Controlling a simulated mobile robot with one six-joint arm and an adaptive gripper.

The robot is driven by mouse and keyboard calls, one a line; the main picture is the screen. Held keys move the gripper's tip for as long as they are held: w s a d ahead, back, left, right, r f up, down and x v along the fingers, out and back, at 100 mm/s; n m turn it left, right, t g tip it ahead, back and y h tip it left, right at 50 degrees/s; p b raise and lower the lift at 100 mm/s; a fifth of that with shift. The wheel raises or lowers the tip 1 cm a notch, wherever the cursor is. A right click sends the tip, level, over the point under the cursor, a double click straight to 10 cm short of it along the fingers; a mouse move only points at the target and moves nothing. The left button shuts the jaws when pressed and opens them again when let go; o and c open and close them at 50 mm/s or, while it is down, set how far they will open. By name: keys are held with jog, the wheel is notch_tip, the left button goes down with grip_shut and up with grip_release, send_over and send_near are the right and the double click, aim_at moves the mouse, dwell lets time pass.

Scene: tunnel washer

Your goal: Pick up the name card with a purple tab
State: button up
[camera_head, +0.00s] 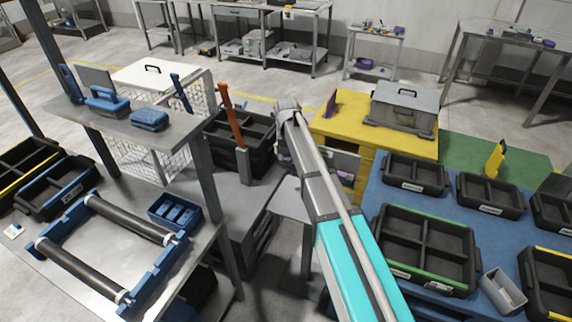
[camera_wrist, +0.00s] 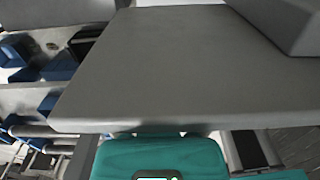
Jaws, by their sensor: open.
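A small upright purple piece (camera_head: 331,104) stands on the yellow-topped table (camera_head: 330,128) in the head view. It may be the purple-tabbed name card, but it is too small to tell and no writing shows. My gripper end (camera_head: 288,110) is in the upper middle of the head view, left of the purple piece and apart from it in the picture. It is open; its fingers cannot be made out and nothing shows held. The wrist view shows a broad grey surface close up and no card.
A grey lidded box (camera_head: 402,108) stands right of the purple piece. A black divided crate (camera_head: 258,135) and an orange-red handle (camera_head: 232,118) are left of my arm. The blue table (camera_head: 374,200) at right carries several black bins. A metal bench (camera_head: 190,262) is at left.

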aim_at(288, 160)
jog(key=s+b, duration=0.1)
jog(key=s+f+b, duration=0.1)
jog(key=s, duration=0.1)
jog(key=shift+d+f, duration=0.1)
jog(key=shift+d, duration=0.1)
jog(key=shift+w, duration=0.15)
jog(key=shift+w+f, duration=1)
jog(key=shift+f, duration=0.05)
jog(key=shift+c, duration=0.2)
jog(key=shift+s+a+r, duration=0.1)
jog(key=shift+r, duration=0.05)
jog(key=c, duration=0.4)
jog(key=shift+a, duration=0.1)
jog(key=c, duration=0.5)
jog(key=shift+w+r, duration=0.1)
jog(key=shift+w, duration=0.15)
